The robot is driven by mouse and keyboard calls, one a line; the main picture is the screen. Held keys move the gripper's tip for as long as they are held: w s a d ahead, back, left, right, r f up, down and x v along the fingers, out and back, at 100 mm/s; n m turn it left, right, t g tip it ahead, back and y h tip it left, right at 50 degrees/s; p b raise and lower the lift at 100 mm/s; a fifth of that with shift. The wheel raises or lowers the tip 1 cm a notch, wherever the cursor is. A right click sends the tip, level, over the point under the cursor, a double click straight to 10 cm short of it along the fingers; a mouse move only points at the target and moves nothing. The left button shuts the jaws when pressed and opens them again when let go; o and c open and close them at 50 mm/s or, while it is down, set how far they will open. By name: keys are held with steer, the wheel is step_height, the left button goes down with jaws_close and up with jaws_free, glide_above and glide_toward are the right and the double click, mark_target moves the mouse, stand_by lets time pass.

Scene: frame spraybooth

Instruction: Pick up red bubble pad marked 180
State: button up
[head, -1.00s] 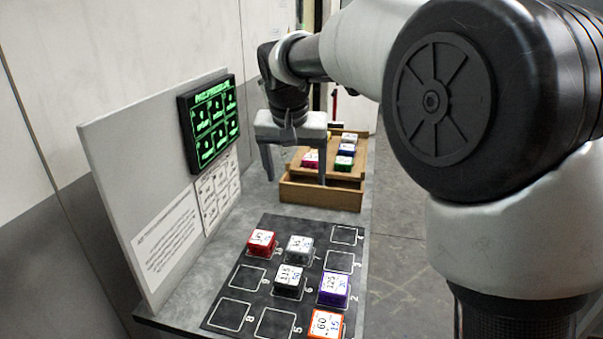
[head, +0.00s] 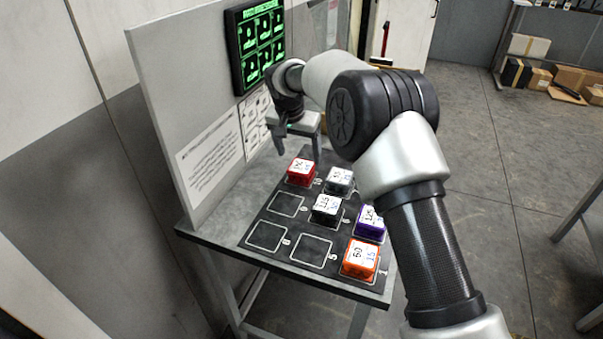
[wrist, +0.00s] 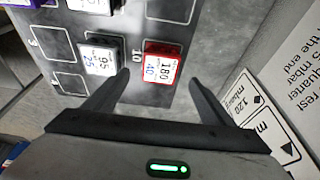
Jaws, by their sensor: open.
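The red bubble pad (head: 301,172) sits at the far left slot of the black mat (head: 287,204). In the wrist view the red pad (wrist: 160,62) reads 180 and 40, and number 10 is printed beside it. My gripper (head: 299,147) is just behind and above the pad, fingers pointing down. In the wrist view my gripper (wrist: 158,82) is open and empty, with one finger toward each side of the pad. I see no contact.
A grey pad (head: 339,180), a dark pad (head: 326,208), a purple pad (head: 370,222) and an orange pad (head: 360,258) share the mat. An upright panel (head: 165,110) with a green screen (head: 262,45) borders the table's left side. Several slots are empty.

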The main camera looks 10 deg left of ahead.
mark_target(301, 167)
steer(key=shift+x, duration=3.4)
steer(key=shift+s+r, duration=0.1)
steer(key=c, duration=1.2)
